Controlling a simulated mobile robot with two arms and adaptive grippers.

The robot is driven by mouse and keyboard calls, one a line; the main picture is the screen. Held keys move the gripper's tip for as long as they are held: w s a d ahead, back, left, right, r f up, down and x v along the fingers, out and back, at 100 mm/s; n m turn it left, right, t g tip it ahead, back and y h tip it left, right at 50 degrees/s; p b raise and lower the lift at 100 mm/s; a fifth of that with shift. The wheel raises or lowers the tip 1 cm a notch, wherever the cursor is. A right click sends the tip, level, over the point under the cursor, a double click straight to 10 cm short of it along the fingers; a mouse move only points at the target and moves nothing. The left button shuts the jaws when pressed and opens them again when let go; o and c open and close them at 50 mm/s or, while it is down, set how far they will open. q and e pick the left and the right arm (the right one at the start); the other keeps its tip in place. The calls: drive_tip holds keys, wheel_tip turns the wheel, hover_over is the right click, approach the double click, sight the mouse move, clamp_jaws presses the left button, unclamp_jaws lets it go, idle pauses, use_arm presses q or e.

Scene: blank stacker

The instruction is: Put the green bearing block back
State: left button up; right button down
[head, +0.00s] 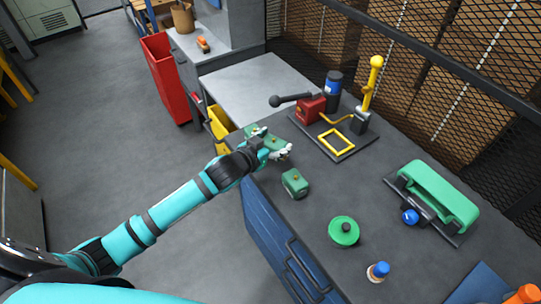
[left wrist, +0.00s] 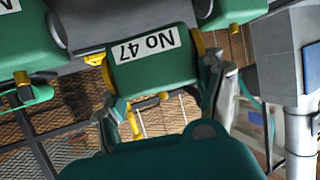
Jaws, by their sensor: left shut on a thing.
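My left gripper (head: 280,152) is over the near left edge of the grey workbench and shut on a green bearing block. In the head view the hand partly covers this block (head: 264,137). In the left wrist view the green block (left wrist: 153,62) sits between the two fingers and bears an upside-down "No 47" label, with yellow parts at its sides. Another green block (head: 295,183) with a small orange top stands on the workbench, apart from the hand. More green yellow-fitted shapes show at the left and right of the wrist view; I cannot tell what they are. My right gripper is not in view.
A red press with a black handle (head: 311,110) and a yellow lever (head: 367,95) stand on a dark plate behind. A round green lid (head: 344,231), a blue-capped bottle (head: 378,271) and a green-handled device (head: 438,193) are to the right. A yellow bin (head: 221,121) stands left.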

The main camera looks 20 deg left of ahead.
use_arm(q)
drive_tip(key=shift+d+f, duration=0.1)
drive_tip(key=shift+f, duration=0.15)
drive_tip(key=shift+s+f, duration=0.1)
drive_tip(key=shift+f, duration=0.2)
wheel_tip(320, 180, down, 3)
drive_tip(key=shift+f, duration=0.1)
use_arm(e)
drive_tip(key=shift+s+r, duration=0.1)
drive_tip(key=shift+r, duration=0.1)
use_arm(q)
drive_tip(key=shift+f, duration=0.2)
drive_tip(key=o, duration=1.5)
drive_tip(key=shift+s, duration=0.1)
